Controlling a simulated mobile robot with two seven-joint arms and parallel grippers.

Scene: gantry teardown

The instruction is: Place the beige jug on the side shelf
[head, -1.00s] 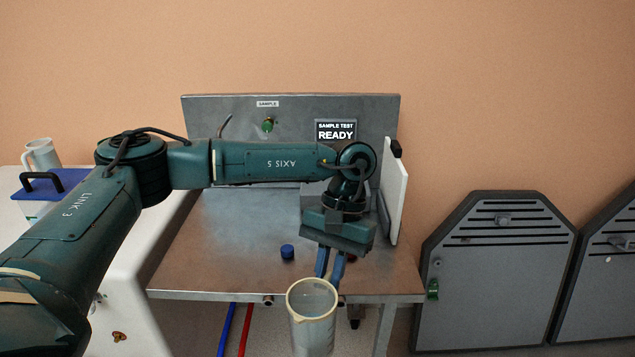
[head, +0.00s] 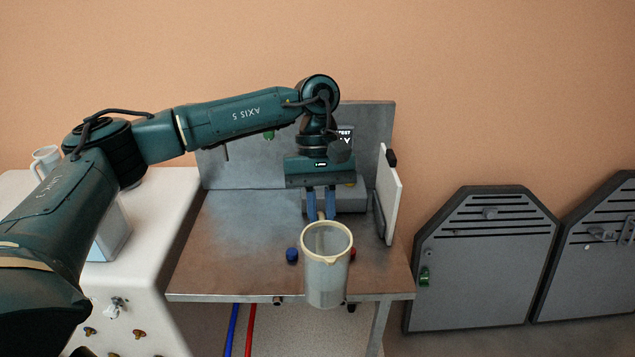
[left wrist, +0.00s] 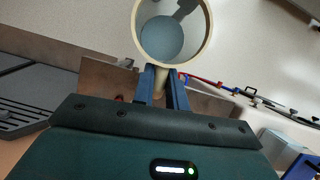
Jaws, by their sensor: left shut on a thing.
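The beige jug (head: 326,285) has a cream rim and a pale, see-through body. It hangs upright in front of the metal bench, and its body overlaps the bench's front edge in the head view. My left gripper (head: 321,216) is shut on its handle, on the far side of the jug. In the left wrist view, the jug's round mouth (left wrist: 137,38) lies just beyond my left gripper (left wrist: 163,88), and the inside looks empty. The metal bench (head: 230,240) has a raised back panel. I cannot tell which surface is the side shelf. My right gripper is out of view.
A blue knob (head: 292,255) and a partly hidden red one are near the jug on the bench. A white upright board (head: 389,195) borders the bench's right. A white casing (head: 150,215) stands left, with another jug (head: 46,158) behind my arm. Grey cabinets (head: 485,270) stand right.

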